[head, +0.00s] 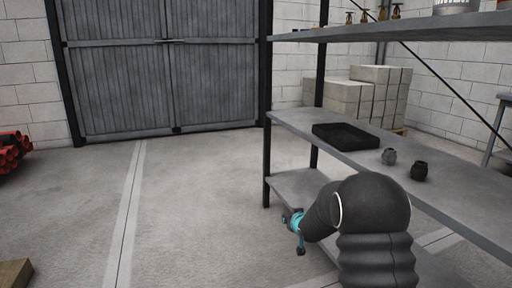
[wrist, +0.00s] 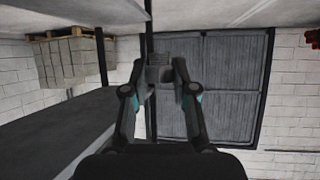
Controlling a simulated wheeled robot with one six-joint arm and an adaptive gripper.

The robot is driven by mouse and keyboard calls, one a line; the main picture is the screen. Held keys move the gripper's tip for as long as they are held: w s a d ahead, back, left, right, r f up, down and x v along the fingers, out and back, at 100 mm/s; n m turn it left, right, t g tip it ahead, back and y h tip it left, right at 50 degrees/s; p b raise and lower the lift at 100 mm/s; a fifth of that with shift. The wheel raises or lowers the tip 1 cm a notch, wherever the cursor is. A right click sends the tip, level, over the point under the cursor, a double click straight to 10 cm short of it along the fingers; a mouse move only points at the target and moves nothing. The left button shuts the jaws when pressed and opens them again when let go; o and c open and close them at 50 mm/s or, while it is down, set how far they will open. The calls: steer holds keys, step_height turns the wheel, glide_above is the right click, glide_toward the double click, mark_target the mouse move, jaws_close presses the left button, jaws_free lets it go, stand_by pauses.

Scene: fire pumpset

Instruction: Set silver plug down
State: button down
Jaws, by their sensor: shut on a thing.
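My gripper (wrist: 158,78) is shut on a small grey piece, the silver plug (wrist: 158,62), held between its fingertips in the wrist view. The fingers hide its sides. In the head view my gripper (head: 293,229) is at the end of my dark arm, low beside the near-left end of the metal shelf; the plug cannot be made out clearly there. The plug appears in the air, with no surface seen touching it.
A lower board (head: 298,186) lies near my gripper. Shelf posts stand close by. Open floor (head: 190,205) lies to the left.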

steer(key=s+d+f+m+h+p, duration=0.1)
steer(key=s+d+f, duration=0.1)
steer(key=s+f, duration=0.45)
steer(key=s+d+f+m+h+p, duration=0.1)
steer(key=s+f, duration=0.3)
steer(key=s, duration=0.6)
steer(key=v, duration=0.5)
steer(key=shift+s+d+f, duration=0.15)
steer(key=shift+s, duration=0.1)
